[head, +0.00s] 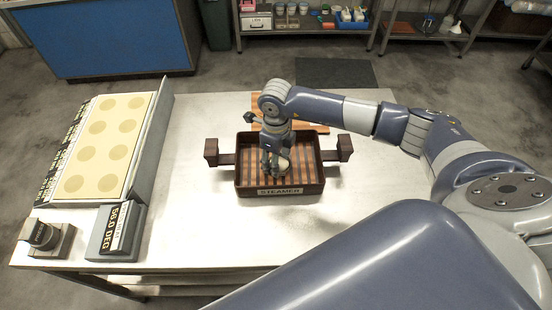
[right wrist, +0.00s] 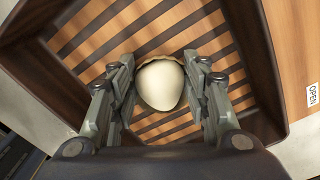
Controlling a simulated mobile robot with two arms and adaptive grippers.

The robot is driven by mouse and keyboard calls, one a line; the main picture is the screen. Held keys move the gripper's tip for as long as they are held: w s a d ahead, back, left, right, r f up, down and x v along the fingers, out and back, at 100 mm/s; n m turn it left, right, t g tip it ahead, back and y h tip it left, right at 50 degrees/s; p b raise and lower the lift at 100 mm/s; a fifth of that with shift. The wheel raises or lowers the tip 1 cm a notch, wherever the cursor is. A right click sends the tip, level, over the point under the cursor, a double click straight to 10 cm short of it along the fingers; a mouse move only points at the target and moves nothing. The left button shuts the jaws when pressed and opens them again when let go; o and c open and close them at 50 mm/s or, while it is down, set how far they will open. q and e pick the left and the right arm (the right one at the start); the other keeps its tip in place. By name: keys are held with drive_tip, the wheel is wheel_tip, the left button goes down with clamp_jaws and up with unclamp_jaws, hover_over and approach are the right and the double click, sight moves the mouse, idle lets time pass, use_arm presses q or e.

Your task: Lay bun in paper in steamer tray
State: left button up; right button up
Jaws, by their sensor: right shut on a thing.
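The steamer tray (head: 311,187) is a dark brown box with a slatted wooden floor, side handles and a STEAMER label, standing on the table. Its wall also shows in the right wrist view (right wrist: 257,62). The bun (right wrist: 160,86) is pale and smooth, with a tan paper edge (right wrist: 190,58) showing at its far side. It also shows small in the head view (head: 284,166). My right gripper (head: 276,172) reaches down inside the tray walls, its fingers shut on the bun from both sides. Whether the bun touches the slats is unclear. My left gripper is out of view.
A wooden board (head: 312,128) lies behind the tray; an OPEN label (right wrist: 312,95) shows beside the tray. A warmer panel with round spots (head: 104,146), a temperature display (head: 117,231) and a knob unit (head: 42,236) stand at left. The table between is clear.

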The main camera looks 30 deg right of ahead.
drive_tip(key=o, duration=1)
drive_tip(key=shift+o, duration=0.2)
drive_tip(key=shift+r+p, duration=0.15)
drive_tip(key=shift+p, duration=0.15)
drive_tip(key=shift+w+r, duration=0.1)
drive_tip(key=shift+r, duration=0.2)
wheel_tip(320, 180, up, 11)
drive_tip(key=b, duration=0.3)
drive_tip(key=shift+r, duration=0.2)
